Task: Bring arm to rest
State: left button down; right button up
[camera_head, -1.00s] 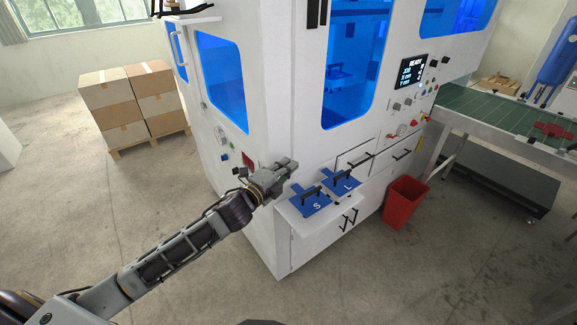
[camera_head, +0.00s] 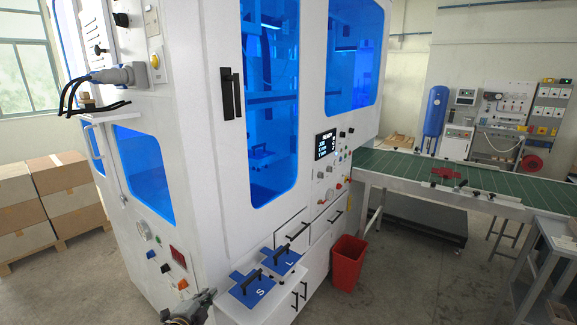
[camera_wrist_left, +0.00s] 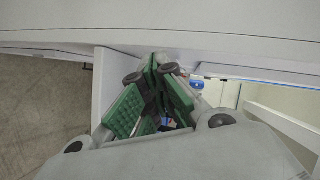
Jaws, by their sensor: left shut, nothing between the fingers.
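My left gripper (camera_head: 190,308) shows at the bottom edge of the head view, beside the front corner of the white machine (camera_head: 200,150). Most of my left arm is out of that view. In the left wrist view the gripper's green-padded fingers (camera_wrist_left: 153,92) are shut with nothing between them. A white surface of the machine lies close in front of them. My right gripper is in neither view.
A small shelf holds blue plates (camera_head: 250,287) with black handles, marked S and L, right of my gripper. A red bin (camera_head: 347,262) stands on the floor. A green conveyor (camera_head: 400,168) runs to the right. Stacked cartons (camera_head: 40,200) stand left.

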pick_arm(q)
jog(key=s+a+f+n+g+y, duration=0.1)
jog(key=s+a+f+n+g, duration=0.15)
jog(key=f, duration=0.65)
jog(key=s+a+f+n+g+y, duration=0.1)
jog(key=s+a+f+n, duration=0.15)
jog(key=f, duration=0.75)
jog(key=s+a+f+n+g, duration=0.1)
jog(key=s+f+n+g, duration=0.1)
jog(key=s+f, duration=0.6)
jog(key=s+a+f+n+g, duration=0.1)
jog(key=s+f, duration=0.5)
jog(key=f, duration=0.4)
jog(key=s+d+f+n+g, duration=0.2)
jog(key=s+f, duration=0.4)
jog(key=s, duration=0.6)
jog(key=s+d+f+n+g, duration=0.2)
jog(key=s+f, duration=0.4)
jog(key=s, duration=0.6)
jog(key=s+d+f+n+g, duration=0.2)
jog(key=s+f, duration=0.4)
jog(key=s, duration=0.7)
jog(key=shift+d+f+g, duration=0.3)
jog(key=shift+d+g, duration=0.25)
jog(key=shift+d, duration=0.1)
